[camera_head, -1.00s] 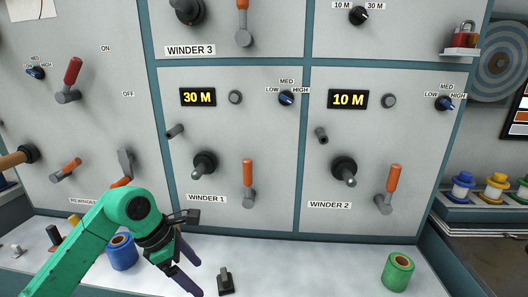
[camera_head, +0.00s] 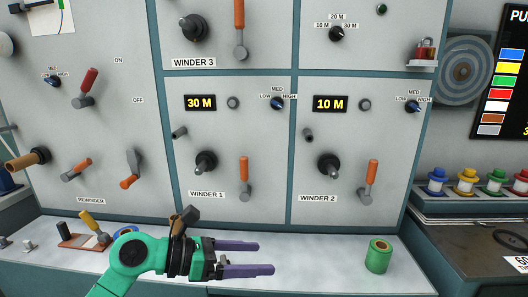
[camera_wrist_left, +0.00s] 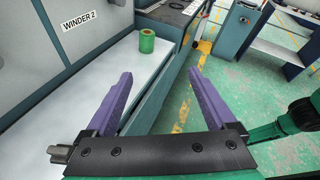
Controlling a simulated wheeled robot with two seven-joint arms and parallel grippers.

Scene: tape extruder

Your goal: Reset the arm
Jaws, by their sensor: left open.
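My left gripper (camera_head: 268,257), with purple fingers on a green arm, is low in front of the panel in the head view. Its fingers point right over the white ledge (camera_head: 320,250), apart and empty. In the left wrist view the open fingers (camera_wrist_left: 160,95) show with nothing between them. My right gripper is in neither view; part of a green arm shows at the right of the left wrist view.
A green roll (camera_head: 378,256) stands on the ledge to the right of the fingers. A blue roll (camera_head: 126,231) is partly hidden behind my arm. The panel with Winder 1 (camera_head: 205,163) and Winder 2 (camera_head: 328,165) rises behind. Open green floor (camera_wrist_left: 175,75) lies beyond the ledge.

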